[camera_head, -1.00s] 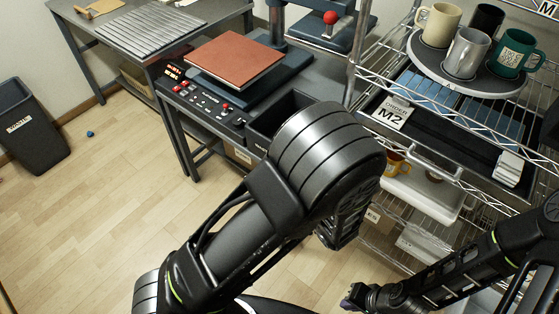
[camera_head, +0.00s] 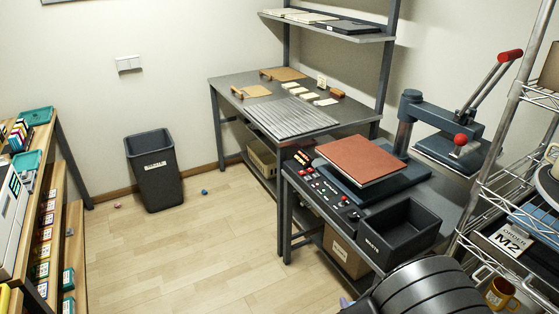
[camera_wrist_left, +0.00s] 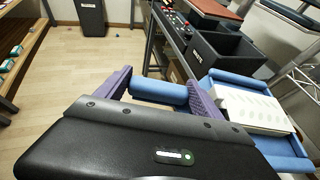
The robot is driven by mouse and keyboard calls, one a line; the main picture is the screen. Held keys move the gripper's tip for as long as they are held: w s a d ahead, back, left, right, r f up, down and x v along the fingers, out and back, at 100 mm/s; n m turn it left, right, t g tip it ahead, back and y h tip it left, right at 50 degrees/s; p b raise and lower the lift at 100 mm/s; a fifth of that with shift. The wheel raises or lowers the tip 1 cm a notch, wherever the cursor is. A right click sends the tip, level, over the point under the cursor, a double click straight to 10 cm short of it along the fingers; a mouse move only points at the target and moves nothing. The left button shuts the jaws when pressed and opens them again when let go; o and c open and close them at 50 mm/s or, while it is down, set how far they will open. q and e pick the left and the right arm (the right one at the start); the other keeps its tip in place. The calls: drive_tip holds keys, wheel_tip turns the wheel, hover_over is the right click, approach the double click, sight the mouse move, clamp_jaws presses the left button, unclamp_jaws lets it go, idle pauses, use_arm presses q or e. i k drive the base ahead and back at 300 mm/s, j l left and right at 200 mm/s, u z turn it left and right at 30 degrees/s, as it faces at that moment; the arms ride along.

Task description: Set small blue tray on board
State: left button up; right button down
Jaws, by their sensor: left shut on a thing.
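The small blue tray (camera_wrist_left: 222,76) shows in the left wrist view, with a white block-like load (camera_wrist_left: 250,108) on it. My left gripper (camera_wrist_left: 158,86) has its purple fingers shut on the tray's rounded blue end. The tray is held in the air in front of the press table. In the head view the tray is hidden behind my arm at the bottom right. Two tan boards, one nearer (camera_head: 252,91) and one farther (camera_head: 283,74), lie on the grey back table (camera_head: 222,83); which is the task's board I cannot tell. My right gripper is out of view.
The press table carries a red-brown pad (camera_head: 357,158), a control panel (camera_head: 322,190) and an open dark bin (camera_head: 400,235). A ribbed grey mat (camera_head: 290,120) covers part of the back table. A wire rack (camera_head: 500,190) stands at right, a waste bin (camera_head: 154,170) at left.

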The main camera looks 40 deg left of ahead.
sight(291, 114)
drive_tip(key=k, duration=0.25)
drive_tip(key=z, duration=3.1)
drive_tip(key=k+j, duration=0.2)
drive_tip(key=k, duration=0.2)
drive_tip(key=k+j, duration=0.2)
drive_tip(key=k, duration=0.25)
drive_tip(key=k+j, duration=0.2)
drive_tip(key=k, duration=0.2)
drive_tip(key=k+j, duration=0.2)
drive_tip(key=k, duration=0.25)
drive_tip(key=k+j, duration=0.2)
drive_tip(key=k, duration=1.1)
drive_tip(key=u, duration=2.55)
